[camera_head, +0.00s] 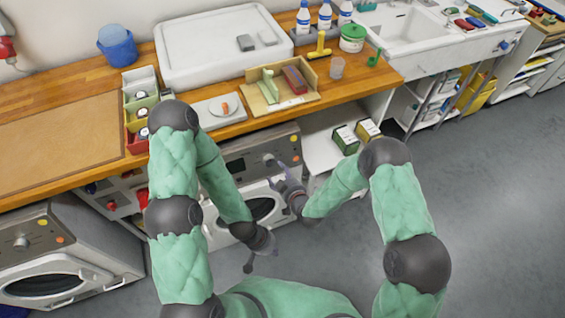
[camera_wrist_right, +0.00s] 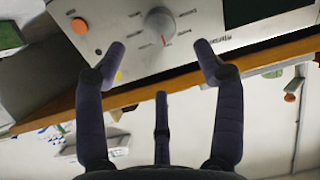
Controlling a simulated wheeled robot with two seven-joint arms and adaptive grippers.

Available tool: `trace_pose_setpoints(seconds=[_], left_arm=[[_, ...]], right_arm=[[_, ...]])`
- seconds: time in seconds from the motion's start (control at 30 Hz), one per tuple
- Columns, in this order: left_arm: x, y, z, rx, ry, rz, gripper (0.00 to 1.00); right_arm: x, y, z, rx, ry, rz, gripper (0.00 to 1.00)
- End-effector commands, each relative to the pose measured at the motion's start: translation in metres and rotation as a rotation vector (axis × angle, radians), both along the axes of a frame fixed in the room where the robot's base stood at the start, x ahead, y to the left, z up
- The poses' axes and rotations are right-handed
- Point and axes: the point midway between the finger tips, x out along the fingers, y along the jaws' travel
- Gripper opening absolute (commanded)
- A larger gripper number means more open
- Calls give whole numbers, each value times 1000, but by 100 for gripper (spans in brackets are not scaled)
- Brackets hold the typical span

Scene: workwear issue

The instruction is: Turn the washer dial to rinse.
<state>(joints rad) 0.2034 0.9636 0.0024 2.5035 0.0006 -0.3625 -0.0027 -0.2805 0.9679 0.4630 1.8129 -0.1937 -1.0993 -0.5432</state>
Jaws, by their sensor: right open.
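The washer (camera_head: 234,152) stands under the wooden counter, its control panel facing me. Its grey round dial (camera_wrist_right: 160,24) shows in the right wrist view with a red mark on its lower edge; the panel's printed labels are too small to read. In the head view the dial (camera_head: 268,159) is small, just beyond my right gripper (camera_head: 277,184). My right gripper (camera_wrist_right: 158,60) is open and empty, its fingertips spread to either side of the dial and apart from it. My left gripper (camera_head: 258,258) hangs low in front of the washer; its fingers are too small to read.
The counter's wooden edge (camera_head: 247,124) runs just above the panel. A second washer (camera_head: 50,250) stands at the lower left. A white shelf (camera_head: 325,150) with small boxes is right of the washer. An orange button (camera_wrist_right: 79,25) sits near the dial. The grey floor is clear at right.

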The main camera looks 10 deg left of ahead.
Motion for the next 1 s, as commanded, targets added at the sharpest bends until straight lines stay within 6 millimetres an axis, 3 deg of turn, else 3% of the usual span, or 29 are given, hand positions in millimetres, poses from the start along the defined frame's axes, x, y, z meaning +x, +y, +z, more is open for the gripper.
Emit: trace_pose_setpoints(seconds=[0.5, 0.97, 1.0], left_arm=[[0, 0, -18, 0, 0, -1, 0], [0, 0, -20, 0, 0, -1, 0], [0, 0, -20, 0, 0, -1, 0]], right_arm=[[60, 45, -33, 1, 3, -1, 69], [69, 51, -36, 0, 5, -2, 69], [69, 51, -36, 0, 5, -2, 61]])
